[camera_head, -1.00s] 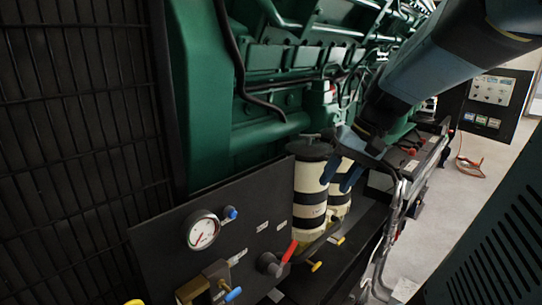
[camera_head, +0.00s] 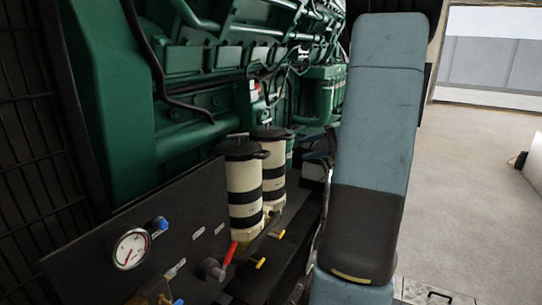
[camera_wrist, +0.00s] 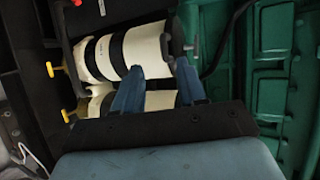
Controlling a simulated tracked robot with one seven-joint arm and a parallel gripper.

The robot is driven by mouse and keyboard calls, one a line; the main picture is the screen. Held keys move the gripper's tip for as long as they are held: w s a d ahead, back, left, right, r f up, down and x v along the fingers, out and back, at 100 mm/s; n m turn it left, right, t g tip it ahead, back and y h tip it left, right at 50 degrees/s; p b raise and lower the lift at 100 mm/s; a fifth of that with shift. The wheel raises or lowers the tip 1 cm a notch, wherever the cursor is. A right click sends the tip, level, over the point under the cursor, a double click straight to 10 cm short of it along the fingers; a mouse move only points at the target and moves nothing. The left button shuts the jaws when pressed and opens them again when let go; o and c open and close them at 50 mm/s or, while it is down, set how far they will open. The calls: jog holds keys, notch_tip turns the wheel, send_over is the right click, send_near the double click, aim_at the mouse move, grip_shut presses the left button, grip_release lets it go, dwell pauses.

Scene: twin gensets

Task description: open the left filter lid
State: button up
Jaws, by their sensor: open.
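Two cream filter canisters with black bands stand side by side in the head view. The left filter (camera_head: 243,190) has a black lid (camera_head: 240,149), which looks shut. The right filter (camera_head: 273,178) is partly hidden behind it, under its own black lid (camera_head: 270,132). In the wrist view the filters lie sideways. The upper one looks like the left filter (camera_wrist: 120,47), its black lid (camera_wrist: 173,38) at its right end. My gripper (camera_wrist: 160,66) is open, its blue fingers apart, overlapping the filters near the lid end. Contact cannot be told.
A dark panel with a gauge (camera_head: 131,248), a red handle (camera_head: 229,253) and valves stands left of the filters. The green engine (camera_head: 190,110) rises behind them. My arm covers the middle right. Open floor (camera_head: 470,190) lies at the right.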

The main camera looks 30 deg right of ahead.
jog(key=w+a+f+t, duration=0.1)
jog(key=w+a+f, duration=0.2)
jog(key=w+a, duration=0.4)
jog(key=shift+x, duration=0.8)
jog(key=shift+s+a, duration=0.1)
jog(key=shift+s, duration=0.05)
jog(key=c, duration=0.7)
grip_shut()
jog(key=shift+s+a+f, duration=0.1)
